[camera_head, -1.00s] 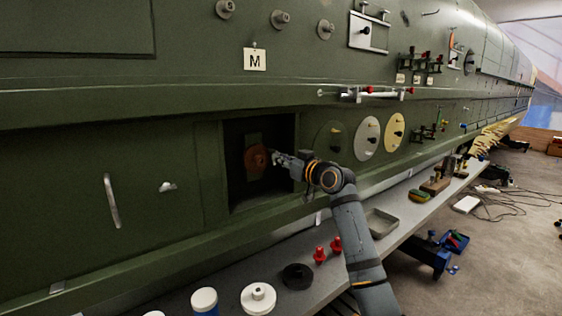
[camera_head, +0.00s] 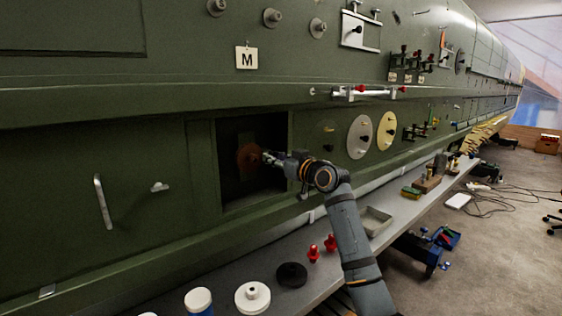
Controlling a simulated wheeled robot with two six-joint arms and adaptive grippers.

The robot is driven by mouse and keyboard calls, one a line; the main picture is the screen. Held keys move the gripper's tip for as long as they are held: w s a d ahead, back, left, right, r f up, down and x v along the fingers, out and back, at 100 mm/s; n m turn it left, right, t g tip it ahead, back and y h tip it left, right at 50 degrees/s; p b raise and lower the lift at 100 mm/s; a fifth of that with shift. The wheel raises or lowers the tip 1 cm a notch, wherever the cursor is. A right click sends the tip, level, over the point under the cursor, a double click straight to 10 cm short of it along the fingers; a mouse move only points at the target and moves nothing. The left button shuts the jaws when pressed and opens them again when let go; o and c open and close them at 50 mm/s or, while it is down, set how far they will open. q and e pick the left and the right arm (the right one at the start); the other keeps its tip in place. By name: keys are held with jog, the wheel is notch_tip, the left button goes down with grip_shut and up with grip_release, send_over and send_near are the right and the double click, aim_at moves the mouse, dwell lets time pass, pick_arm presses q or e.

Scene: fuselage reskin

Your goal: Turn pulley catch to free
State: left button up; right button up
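A reddish-brown round pulley (camera_head: 249,157) sits inside a dark square recess (camera_head: 262,195) in the green fuselage side. My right gripper (camera_head: 267,157) reaches into the recess from the right, with its tips at the right edge of the pulley. The tips are too small and dark to tell whether they are open or shut, or whether they touch it. I cannot make out a separate catch on the pulley. My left gripper is not in view.
A grey shelf (camera_head: 325,276) runs below, holding a white flanged part (camera_head: 253,297), a black ring (camera_head: 291,275), red pieces (camera_head: 330,243) and a metal tray (camera_head: 376,221). A plate marked M (camera_head: 246,58) is above the recess. Round discs (camera_head: 360,137) are to its right.

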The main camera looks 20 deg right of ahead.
jog(key=v, duration=1.1)
jog(key=shift+s, duration=0.3)
jog(key=shift+d, duration=0.1)
